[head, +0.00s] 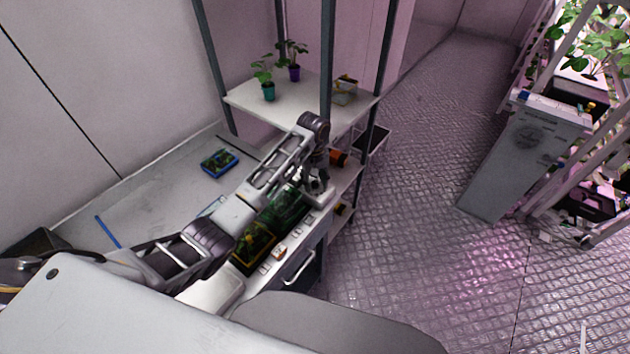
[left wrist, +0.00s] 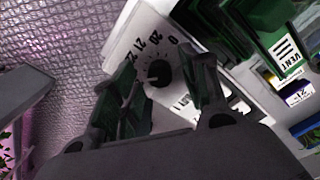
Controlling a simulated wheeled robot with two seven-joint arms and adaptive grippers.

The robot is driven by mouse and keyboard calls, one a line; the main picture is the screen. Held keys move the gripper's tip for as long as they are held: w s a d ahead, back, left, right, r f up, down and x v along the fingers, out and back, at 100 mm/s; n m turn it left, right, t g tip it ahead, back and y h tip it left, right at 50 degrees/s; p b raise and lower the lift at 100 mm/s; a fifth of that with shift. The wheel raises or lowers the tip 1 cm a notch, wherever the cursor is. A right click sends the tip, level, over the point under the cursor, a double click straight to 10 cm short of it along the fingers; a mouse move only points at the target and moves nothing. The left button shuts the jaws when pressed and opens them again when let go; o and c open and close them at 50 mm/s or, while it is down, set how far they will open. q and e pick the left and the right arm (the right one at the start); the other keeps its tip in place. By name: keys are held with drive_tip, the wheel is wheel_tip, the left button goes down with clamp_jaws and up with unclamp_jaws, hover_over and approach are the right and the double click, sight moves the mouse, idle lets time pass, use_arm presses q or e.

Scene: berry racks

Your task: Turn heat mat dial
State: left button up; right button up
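The dial (left wrist: 158,73) is a round black knob on a white plate with printed numbers, including 0 and 20, in the left wrist view. My left gripper (left wrist: 167,68) is open, with one green-padded finger on each side of the knob. A gap shows between the knob and the right finger; I cannot tell whether the left finger touches it. In the head view my left gripper (head: 318,187) points down at the far right end of the bench, and it hides the dial there. My right gripper is not in view.
Green-lidded trays (head: 254,243) stand along the bench front beside my left arm. A rack shelf (head: 240,97) with potted plants and a dark post rises just behind the gripper. A blue-rimmed tray (head: 220,163) and a blue stick (head: 108,232) lie on the bench.

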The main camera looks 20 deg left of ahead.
sight(314, 183)
use_arm(q)
drive_tip(key=shift+r, duration=0.1)
wheel_tip(314, 183, up, 12)
idle(1.0)
drive_tip(key=shift+a, duration=0.1)
drive_tip(key=shift+s, duration=0.1)
idle(0.5)
